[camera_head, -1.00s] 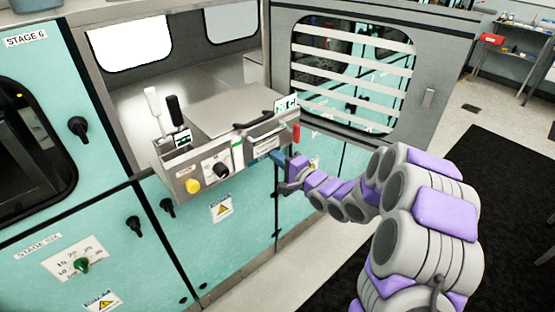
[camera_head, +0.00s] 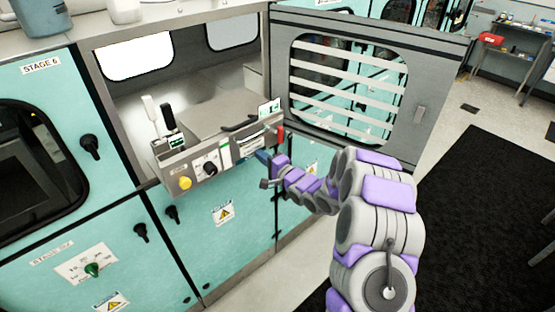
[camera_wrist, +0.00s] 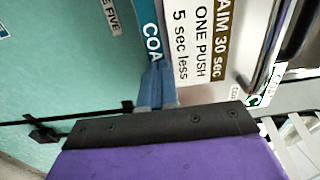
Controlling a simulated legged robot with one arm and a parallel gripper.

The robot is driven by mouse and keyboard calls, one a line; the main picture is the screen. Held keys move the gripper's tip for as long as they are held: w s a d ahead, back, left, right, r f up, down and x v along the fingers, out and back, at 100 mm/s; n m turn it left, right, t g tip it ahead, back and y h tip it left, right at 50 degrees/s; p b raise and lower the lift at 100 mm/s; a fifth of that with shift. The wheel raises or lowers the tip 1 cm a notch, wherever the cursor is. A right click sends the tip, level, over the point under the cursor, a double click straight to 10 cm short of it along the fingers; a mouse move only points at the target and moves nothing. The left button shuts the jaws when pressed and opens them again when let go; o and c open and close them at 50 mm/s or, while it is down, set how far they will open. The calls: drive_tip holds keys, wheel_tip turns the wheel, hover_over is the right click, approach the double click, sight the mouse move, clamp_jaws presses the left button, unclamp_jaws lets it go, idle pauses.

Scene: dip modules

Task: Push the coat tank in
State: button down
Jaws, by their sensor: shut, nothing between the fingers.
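The coat tank (camera_head: 205,150) is a metal box with a control panel on its front, in the open bay of the teal cabinet. Its front sticks out a little past the bay. The panel carries a yellow knob (camera_head: 185,182), a black dial and a red part at the right end. My gripper (camera_head: 265,166) is at the right end of the tank's front, low. The wrist view shows its blue fingers (camera_wrist: 156,84) closed and empty against or very near the blue label starting "COA" (camera_wrist: 151,40). Exact contact is hard to tell.
A grey door with a slatted window (camera_head: 345,90) stands open to the right of the bay. Two levers (camera_head: 158,118) rise at the tank's left. Black handles project from the teal cabinet (camera_head: 215,245). Clear floor and a black mat (camera_head: 480,220) lie to the right.

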drive_tip(key=p+x, duration=0.6)
drive_tip(key=x, duration=0.9)
drive_tip(key=shift+s+f, duration=0.1)
drive_tip(key=shift+f, duration=0.05)
